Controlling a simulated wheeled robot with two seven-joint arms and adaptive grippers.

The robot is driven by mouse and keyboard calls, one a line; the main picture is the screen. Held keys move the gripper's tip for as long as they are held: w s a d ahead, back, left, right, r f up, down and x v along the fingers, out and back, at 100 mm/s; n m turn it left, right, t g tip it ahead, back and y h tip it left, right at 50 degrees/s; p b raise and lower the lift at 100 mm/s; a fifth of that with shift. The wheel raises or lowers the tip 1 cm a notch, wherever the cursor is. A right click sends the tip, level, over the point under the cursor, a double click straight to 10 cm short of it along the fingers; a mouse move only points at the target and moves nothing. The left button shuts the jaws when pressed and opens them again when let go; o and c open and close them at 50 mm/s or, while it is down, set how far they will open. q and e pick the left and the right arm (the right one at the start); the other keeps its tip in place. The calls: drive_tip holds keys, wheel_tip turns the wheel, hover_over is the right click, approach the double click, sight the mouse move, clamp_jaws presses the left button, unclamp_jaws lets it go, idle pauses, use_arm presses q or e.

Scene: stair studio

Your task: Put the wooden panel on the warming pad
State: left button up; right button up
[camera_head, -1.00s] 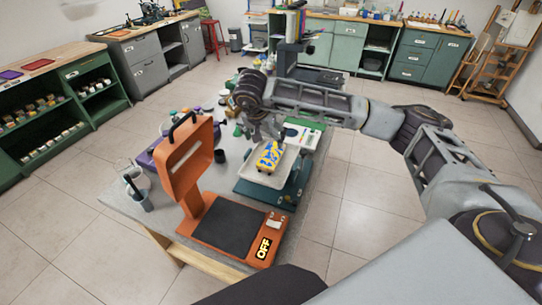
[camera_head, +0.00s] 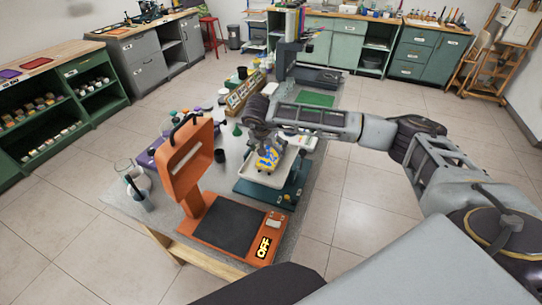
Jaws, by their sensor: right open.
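A small blue and yellow patterned piece (camera_head: 268,158), which I take for the wooden panel, lies on the white tray (camera_head: 291,168) of a teal bench device. My right gripper (camera_head: 266,143) is just above and behind it, with the fingers pointing down; it is open. I cannot tell whether the fingers touch the piece. The orange press (camera_head: 187,160) stands nearer, its lid raised. Its dark flat pad (camera_head: 226,224), which I take for the warming pad, is bare, and its display reads OFF. My left gripper is out of view.
The raised orange lid stands left of the white tray. Glass jars (camera_head: 138,184) stand at the table's left edge. A wooden rack of bottles (camera_head: 243,91) and a green mat (camera_head: 315,98) lie farther back. A dark cup (camera_head: 220,155) is beside the lid.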

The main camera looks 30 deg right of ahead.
sight(271, 154)
drive_tip(key=shift+f, duration=0.15)
drive_tip(key=shift+w+d+f+p, duration=0.25)
drive_tip(key=shift+f+p, duration=0.15)
drive_tip(key=shift+f, duration=0.15)
drive_tip(key=shift+p+x, duration=0.4)
drive_tip(key=shift+x, duration=1.45)
drive_tip(key=shift+w, duration=0.1)
drive_tip(key=c, duration=1.1)
drive_tip(key=shift+r, duration=0.1)
drive_tip(key=shift+c, duration=0.2)
wheel_tip(271, 154, up, 10)
drive_tip(key=b, duration=0.2)
